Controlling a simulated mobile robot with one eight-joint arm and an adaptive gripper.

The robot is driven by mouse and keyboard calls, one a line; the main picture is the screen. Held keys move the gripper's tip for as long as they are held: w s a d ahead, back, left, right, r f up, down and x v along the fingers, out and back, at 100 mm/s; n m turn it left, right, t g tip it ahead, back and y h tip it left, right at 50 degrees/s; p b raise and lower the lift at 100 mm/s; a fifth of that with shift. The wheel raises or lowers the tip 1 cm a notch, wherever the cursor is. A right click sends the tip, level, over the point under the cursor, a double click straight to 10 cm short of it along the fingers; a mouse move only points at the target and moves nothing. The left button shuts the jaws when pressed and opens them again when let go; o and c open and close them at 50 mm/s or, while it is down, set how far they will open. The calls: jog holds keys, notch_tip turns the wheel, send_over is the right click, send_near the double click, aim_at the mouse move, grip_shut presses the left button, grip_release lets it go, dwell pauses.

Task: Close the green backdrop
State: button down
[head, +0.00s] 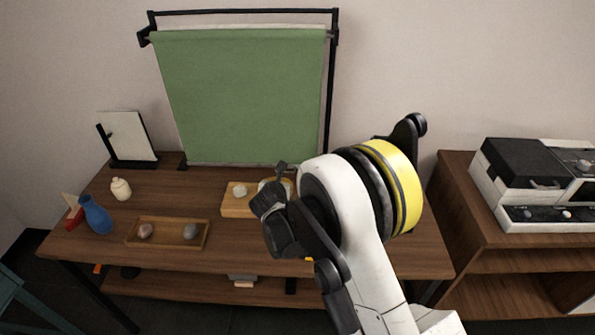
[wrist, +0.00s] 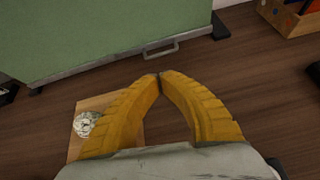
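The green backdrop (head: 240,95) hangs unrolled from a black frame at the back of the wooden table, its lower edge near the tabletop. In the wrist view, the backdrop (wrist: 100,35) fills the upper left, with a grey bottom bar and a small metal pull handle (wrist: 161,52) at that edge. My gripper (wrist: 158,76) has yellow fingers whose tips meet with nothing between them. The fingertips appear just in front of and below the handle, apart from it. In the head view my arm hides most of the gripper, and the handle cannot be made out.
A light wooden block (head: 238,205) with pale round objects sits beneath my gripper. A tray (head: 168,241) with stones, a blue vase (head: 96,215), a cream jar (head: 120,189) and a framed panel (head: 128,137) stand left. A cabinet (head: 470,215) with a device stands right.

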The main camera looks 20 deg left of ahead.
jog(key=shift+w+a+f+n, duration=0.15)
jog(key=shift+a+f+n, duration=0.1)
jog(key=shift+f, duration=0.25)
jog(key=shift+w+a+f+n, duration=0.1)
jog(key=shift+a+f+n, duration=0.15)
jog(key=shift+f, duration=0.2)
jog(key=b+x, duration=0.4)
jog(key=x, duration=0.5)
jog(key=shift+w+a+f, duration=0.15)
jog(key=shift+w, duration=0.1)
notch_tip(320, 180, up, 42)
jog(key=p, duration=1.8)
jog(key=shift+f+p, duration=0.2)
jog(key=shift+p, duration=0.2)
jog(key=shift+s, duration=0.1)
